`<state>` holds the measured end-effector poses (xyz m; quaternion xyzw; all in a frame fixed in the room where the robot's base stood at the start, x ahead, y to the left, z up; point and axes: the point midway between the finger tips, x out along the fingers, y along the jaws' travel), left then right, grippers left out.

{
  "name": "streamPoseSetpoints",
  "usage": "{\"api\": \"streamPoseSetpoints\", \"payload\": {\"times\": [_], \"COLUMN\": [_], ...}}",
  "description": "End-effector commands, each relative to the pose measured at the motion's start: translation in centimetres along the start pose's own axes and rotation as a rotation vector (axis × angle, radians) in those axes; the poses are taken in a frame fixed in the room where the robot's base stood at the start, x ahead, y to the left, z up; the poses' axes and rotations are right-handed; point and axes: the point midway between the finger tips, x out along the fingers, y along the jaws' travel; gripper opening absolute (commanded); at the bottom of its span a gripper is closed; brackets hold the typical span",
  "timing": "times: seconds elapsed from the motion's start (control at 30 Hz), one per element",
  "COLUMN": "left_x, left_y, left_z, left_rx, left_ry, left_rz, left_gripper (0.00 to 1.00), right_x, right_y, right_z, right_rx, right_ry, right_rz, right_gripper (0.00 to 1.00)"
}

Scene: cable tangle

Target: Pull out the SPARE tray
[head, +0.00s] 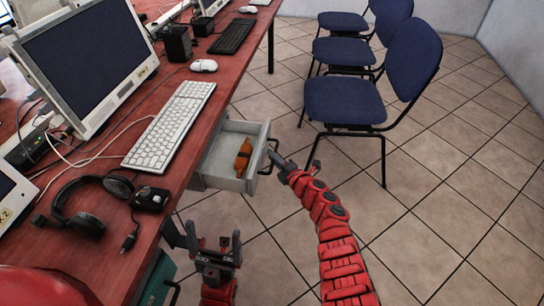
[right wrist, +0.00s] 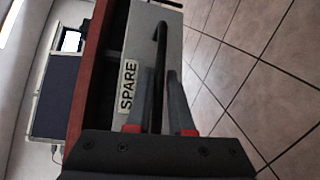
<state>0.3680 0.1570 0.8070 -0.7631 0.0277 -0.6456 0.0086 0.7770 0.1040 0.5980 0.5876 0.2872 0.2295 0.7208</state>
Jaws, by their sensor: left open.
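The SPARE tray (head: 225,182) is a light grey drawer under the red desk, standing partly pulled out in the head view. An orange-brown object (head: 243,158) lies in it. In the right wrist view its front carries a white SPARE label (right wrist: 128,86) and a dark bar handle (right wrist: 160,38). My right gripper (head: 276,160) is at the handle; in the right wrist view its fingers (right wrist: 160,85) lie on both sides of the bar, shut on it. My left gripper (head: 213,243) is open and empty, in front of the desk edge.
The red desk (head: 180,95) carries a keyboard (head: 170,127), mouse (head: 203,65), headphones (head: 88,205), monitor (head: 85,60) and cables. Blue chairs (head: 345,100) stand beyond the drawer. The tiled floor (head: 430,215) at right is clear. A teal drawer (head: 158,280) is below my left gripper.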

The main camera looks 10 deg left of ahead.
Motion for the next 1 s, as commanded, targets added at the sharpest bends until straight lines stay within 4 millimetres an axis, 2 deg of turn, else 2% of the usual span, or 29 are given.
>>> {"api": "streamPoseSetpoints", "payload": {"times": [0.03, 0.1, 0.13, 0.43, 0.57, 0.77, 1.0], "left_x": [0.0, 0.0, 0.0, 0.1, 0.6, 2.2, 3.4], "left_y": [0.0, 0.0, 0.0, 0.0, 0.0, -0.1, -0.2], "left_z": [0.0, 0.0, 0.0, 0.0, -0.1, -0.4, -0.6], "left_rx": [0.0, 0.0, 0.0, 0.0, 0.0, 0.0, 0.0], "left_ry": [0.0, 0.0, 0.0, 0.0, 0.0, 0.0, 0.0], "left_rz": [0.0, 0.0, 0.0, 0.0, 0.0, 0.0, 0.0], "left_gripper": [0.97, 0.97, 0.97, 0.97, 0.97, 0.97, 0.97], "right_x": [0.0, 0.0, 0.0, -0.1, -0.8, -3.4, -7.5], "right_y": [0.0, 0.0, 0.0, 0.1, 0.2, 0.3, 0.1], "right_z": [0.0, 0.0, 0.0, 0.1, 0.1, 0.0, 0.1], "right_rx": [0.0, 0.0, 0.0, -0.001, -0.002, -0.004, -0.004], "right_ry": [0.0, 0.0, 0.0, -0.001, -0.002, 0.003, -0.001], "right_rz": [0.0, 0.0, 0.001, 0.001, 0.001, -0.001, -0.001], "right_gripper": [0.31, 0.44, 0.45, 0.45, 0.45, 0.45, 0.45]}}
